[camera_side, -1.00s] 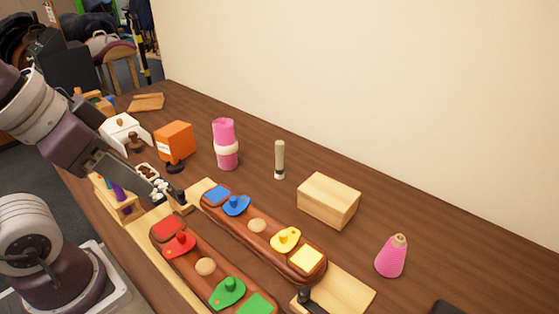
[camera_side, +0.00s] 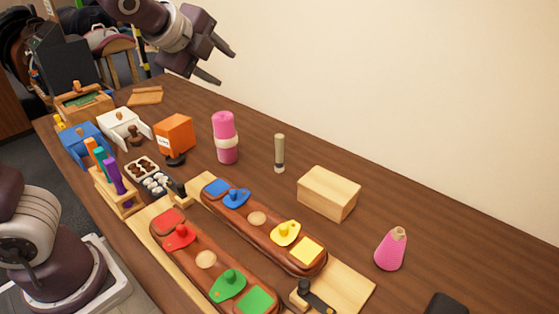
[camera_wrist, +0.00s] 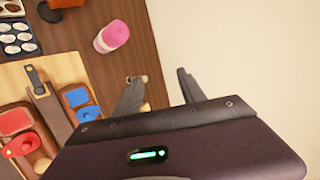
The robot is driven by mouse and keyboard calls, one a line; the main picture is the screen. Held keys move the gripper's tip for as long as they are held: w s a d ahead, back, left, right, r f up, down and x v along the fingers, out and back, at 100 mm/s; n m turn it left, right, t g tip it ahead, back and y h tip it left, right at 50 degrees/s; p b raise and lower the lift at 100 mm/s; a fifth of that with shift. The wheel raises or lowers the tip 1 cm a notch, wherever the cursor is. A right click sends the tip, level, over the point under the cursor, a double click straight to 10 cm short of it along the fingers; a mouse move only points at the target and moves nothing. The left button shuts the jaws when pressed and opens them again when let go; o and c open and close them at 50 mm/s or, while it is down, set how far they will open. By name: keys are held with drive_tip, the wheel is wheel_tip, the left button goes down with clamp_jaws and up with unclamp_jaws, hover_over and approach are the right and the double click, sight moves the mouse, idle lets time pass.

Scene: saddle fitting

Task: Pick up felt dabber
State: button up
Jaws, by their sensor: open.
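A slim upright stick (camera_side: 280,150) with a pale beige body and a white lower end stands on the table in the side view; I take it for the felt dabber. My gripper (camera_side: 226,67) is raised high in the side view, above and to the left of the stick in the picture, with its two fingers apart and nothing between them. In the wrist view my gripper (camera_wrist: 158,77) is open, and a small pale end, likely the stick's, shows beside the left fingertip.
A pink bottle (camera_side: 225,140) with a pale band stands left of the stick, and a wooden box (camera_side: 329,193) stands to its right. A pink cone (camera_side: 391,249) is farther right. Two brown saddle forms with coloured pieces lie in front. An orange box (camera_side: 174,135) stands at left.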

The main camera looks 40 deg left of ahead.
sight(280, 154)
drive_tip(key=w+d+m+t, duration=0.3)
drive_tip(key=w+m, duration=0.8)
drive_tip(key=m, duration=0.5)
drive_tip(key=shift+m, duration=0.4)
drive_tip(key=f, duration=2.6)
drive_tip(key=shift+w+f, duration=0.25)
drive_tip(key=shift+f, duration=0.1)
drive_tip(key=shift+t, duration=0.3)
drive_tip(key=x, duration=0.7)
drive_tip(key=shift+d+f, duration=0.3)
drive_tip(key=shift+f, duration=0.1)
drive_tip(key=shift+w, duration=0.15)
clamp_jaws()
